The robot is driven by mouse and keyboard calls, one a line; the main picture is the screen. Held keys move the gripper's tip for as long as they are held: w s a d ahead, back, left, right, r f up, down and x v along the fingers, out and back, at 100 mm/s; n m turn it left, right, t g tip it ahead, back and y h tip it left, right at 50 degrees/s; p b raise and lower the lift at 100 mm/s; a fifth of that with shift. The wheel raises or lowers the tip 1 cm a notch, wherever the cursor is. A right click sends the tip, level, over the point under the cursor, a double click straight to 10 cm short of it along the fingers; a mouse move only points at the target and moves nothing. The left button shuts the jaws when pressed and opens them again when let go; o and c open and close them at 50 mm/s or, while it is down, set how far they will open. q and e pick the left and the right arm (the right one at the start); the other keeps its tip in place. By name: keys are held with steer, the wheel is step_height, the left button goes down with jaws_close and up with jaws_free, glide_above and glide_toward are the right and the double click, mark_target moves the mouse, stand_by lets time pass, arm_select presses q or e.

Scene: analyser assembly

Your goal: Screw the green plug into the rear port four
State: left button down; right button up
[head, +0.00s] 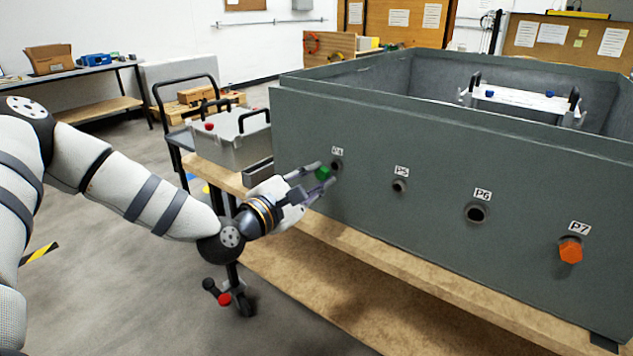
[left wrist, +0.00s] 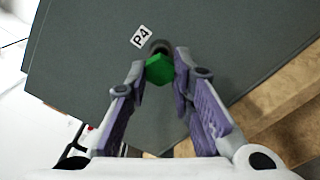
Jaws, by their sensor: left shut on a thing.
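The green plug (head: 323,172) is a small hexagonal piece between the fingertips of my left gripper (head: 320,180), which is shut on it. In the left wrist view the plug (left wrist: 158,70) sits between the purple-padded fingers, directly in front of port four (left wrist: 161,46), labelled P4. In the head view port four (head: 337,165) is a round hole at the left of the grey box's wall, just beyond the plug. The plug covers part of the port, and I cannot tell whether it touches or enters it. My right gripper is not in view.
The large grey open-topped box (head: 440,150) stands on a wooden bench (head: 330,270). Ports P5 (head: 400,186) and P6 (head: 476,212) are open; an orange plug (head: 571,250) sits at P7. A cart with a grey case (head: 235,145) stands at the left.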

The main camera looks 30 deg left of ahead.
arm_select(q)
steer(key=n+b, duration=0.2)
steer(key=n, duration=0.3)
steer(key=n+b, duration=0.2)
steer(key=n, duration=0.2)
steer(key=w+n+b, duration=0.1)
steer(key=n+b, duration=0.1)
steer(key=n, duration=0.3)
steer(key=shift+f+n, duration=0.3)
steer(key=shift+f, duration=0.1)
steer(key=shift+w+r+n+b, duration=0.1)
steer(key=shift+r+n+b, duration=0.15)
steer(key=shift+n, duration=0.35)
steer(key=shift+d+r, duration=0.1)
steer(key=shift+r, duration=0.05)
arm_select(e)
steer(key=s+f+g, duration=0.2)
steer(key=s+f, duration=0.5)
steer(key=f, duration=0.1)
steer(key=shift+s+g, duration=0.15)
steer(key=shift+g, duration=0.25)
arm_select(q)
steer(key=shift+b, duration=0.5)
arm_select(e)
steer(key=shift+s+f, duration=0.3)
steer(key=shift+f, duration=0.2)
